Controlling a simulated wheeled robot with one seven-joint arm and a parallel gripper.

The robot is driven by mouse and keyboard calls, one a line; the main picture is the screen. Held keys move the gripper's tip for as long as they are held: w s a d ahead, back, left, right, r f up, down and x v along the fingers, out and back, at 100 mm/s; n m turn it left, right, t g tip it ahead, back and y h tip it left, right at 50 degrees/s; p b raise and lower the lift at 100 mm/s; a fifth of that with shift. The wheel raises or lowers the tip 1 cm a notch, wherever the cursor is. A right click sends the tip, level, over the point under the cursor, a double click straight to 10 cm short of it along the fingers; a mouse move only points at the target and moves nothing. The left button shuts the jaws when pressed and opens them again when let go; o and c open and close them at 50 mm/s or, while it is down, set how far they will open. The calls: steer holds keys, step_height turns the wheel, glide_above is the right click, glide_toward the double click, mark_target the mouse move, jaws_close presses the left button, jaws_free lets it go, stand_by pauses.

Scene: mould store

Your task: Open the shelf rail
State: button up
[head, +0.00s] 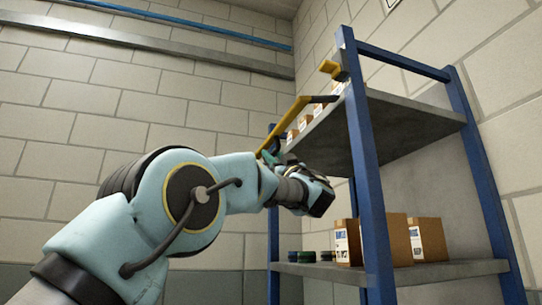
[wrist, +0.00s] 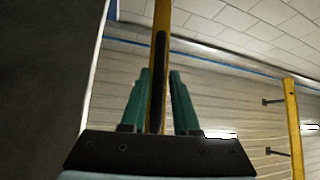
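The shelf rail (head: 290,122) is a yellow bar. It stands a little out from the front edge of the upper shelf, with a dark arm at its near end. In the wrist view the rail (wrist: 161,20) runs upright between my two green fingers, with a black strip along its face. My gripper (head: 268,154) is at the far, lower part of the rail, and in the wrist view my gripper (wrist: 160,75) has a finger close on each side of it. The fingertips look shut on the rail; the contact itself is hard to see.
The blue-posted shelf unit (head: 365,165) stands at right. Cardboard boxes (head: 393,240) and small dark round items (head: 307,256) are on its lower shelf. Another yellow bar (wrist: 292,125) shows at right in the wrist view.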

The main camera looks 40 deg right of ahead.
steer(key=b+v, duration=0.2)
steer(key=v, duration=0.4)
steer(key=shift+f, duration=0.1)
